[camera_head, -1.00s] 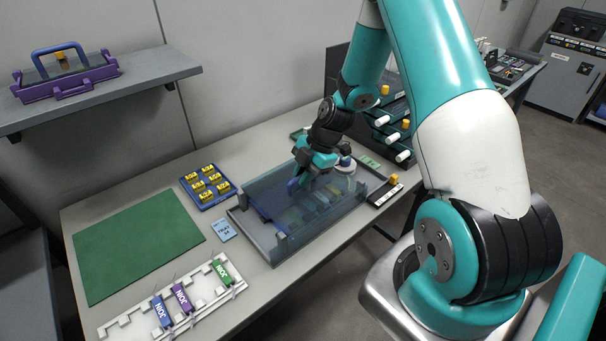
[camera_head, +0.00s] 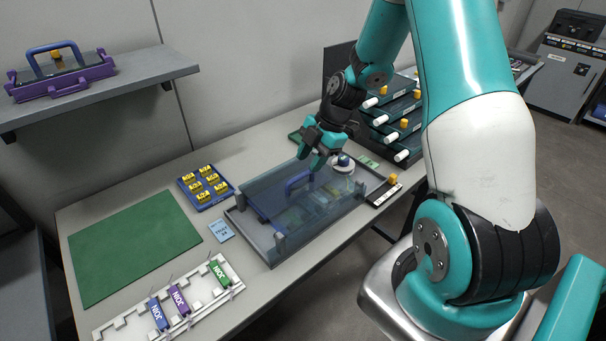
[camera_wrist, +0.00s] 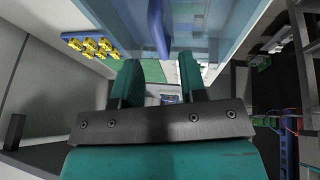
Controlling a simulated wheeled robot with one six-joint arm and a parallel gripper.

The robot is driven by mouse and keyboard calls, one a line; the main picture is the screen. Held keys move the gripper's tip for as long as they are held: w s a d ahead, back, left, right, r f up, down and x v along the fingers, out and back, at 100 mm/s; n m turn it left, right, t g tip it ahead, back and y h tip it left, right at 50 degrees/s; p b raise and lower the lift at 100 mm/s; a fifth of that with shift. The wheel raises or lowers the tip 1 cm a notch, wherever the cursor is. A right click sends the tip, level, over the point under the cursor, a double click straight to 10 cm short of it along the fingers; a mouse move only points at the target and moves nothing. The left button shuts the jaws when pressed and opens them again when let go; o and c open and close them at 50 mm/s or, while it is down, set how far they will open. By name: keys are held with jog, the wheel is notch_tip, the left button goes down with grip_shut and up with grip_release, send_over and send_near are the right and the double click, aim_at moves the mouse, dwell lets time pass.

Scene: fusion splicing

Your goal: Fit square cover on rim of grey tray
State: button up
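The square cover (camera_head: 322,193), a see-through bluish sheet with a blue handle (camera_head: 298,183), lies over the grey tray (camera_head: 274,258) in the middle of the bench. It looks roughly flat, but I cannot tell whether its edges sit fully on the rim. My gripper (camera_head: 311,160) is above and behind the handle, apart from it. In the wrist view my gripper (camera_wrist: 158,68) has its two fingers spread with nothing between them. The handle (camera_wrist: 158,28) stands beyond the fingertips there.
A blue tray of yellow pieces (camera_head: 222,200), a green mat (camera_head: 135,245) and a white rack with several coloured pieces (camera_head: 125,325) lie left. A round white item (camera_head: 342,165) and stacked dark trays (camera_head: 393,118) stand right.

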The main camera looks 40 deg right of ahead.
jog(key=w+v, duration=0.1)
jog(key=v, duration=0.5)
jog(key=s+a+r+m, duration=0.3)
jog(key=a+r, duration=0.3)
jog(key=a, duration=0.5)
jog(key=s+a+r+m+g, duration=0.1)
jog(key=s+a+r+m, duration=0.2)
jog(key=s+a, duration=0.5)
jog(key=s+a+r+m+g, duration=0.1)
jog(key=s+a+r+m, duration=0.2)
jog(key=s+a+m, duration=0.2)
jog(key=s+a, duration=0.3)
jog(key=s, duration=0.2)
jog(key=shift+m+b, duration=0.4)
jog(key=shift+s+r, duration=0.1)
jog(key=shift+r, duration=0.05)
